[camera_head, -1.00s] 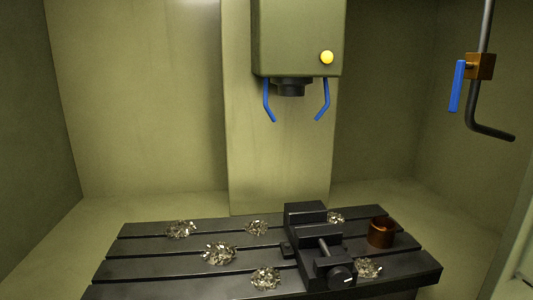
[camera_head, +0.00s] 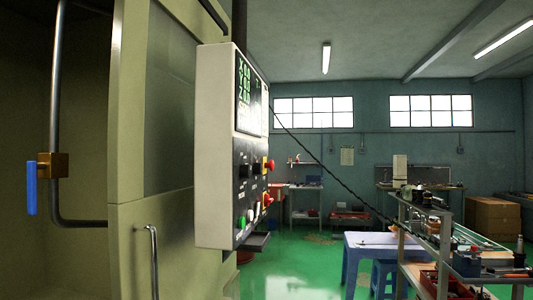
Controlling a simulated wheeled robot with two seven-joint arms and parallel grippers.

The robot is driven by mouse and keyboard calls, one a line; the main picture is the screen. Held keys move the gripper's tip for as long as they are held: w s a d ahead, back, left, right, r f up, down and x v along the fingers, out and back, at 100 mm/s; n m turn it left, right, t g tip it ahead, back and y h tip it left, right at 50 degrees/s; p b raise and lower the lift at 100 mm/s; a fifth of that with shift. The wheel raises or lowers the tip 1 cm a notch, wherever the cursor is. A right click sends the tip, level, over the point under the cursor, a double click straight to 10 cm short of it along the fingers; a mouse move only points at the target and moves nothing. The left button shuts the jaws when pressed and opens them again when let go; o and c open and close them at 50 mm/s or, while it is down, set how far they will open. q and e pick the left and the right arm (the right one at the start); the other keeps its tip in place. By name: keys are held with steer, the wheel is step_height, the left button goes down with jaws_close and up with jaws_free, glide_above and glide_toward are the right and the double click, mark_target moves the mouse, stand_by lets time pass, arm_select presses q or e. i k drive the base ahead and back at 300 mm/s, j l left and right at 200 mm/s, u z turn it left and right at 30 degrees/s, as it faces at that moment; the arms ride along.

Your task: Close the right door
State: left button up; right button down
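The right door (camera_head: 170,110) of the machine is a pale green panel with a grey window, left of the middle in the head view. A metal bar handle (camera_head: 153,258) shows at its lower part. The machine's interior is open to view at the far left, with a blue-handled valve (camera_head: 32,186) on a grey pipe. Neither of my grippers is in view.
A white control panel (camera_head: 222,150) with buttons and a green display stands out just right of the door. Open green floor (camera_head: 290,265) lies beyond it. A tooling cart (camera_head: 440,240) and a blue table (camera_head: 375,245) stand at the right.

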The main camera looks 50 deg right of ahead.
mark_target(154, 255)
steer(key=l+z, duration=0.15)
steer(key=z, duration=0.9)
steer(key=u, duration=0.25)
steer(key=i+l+u, duration=0.1)
steer(key=l+u, duration=0.15)
steer(key=u, duration=0.15)
steer(key=l+u, duration=0.4)
steer(key=i+l+u, duration=0.1)
steer(key=u, duration=0.3)
steer(key=l, duration=0.1)
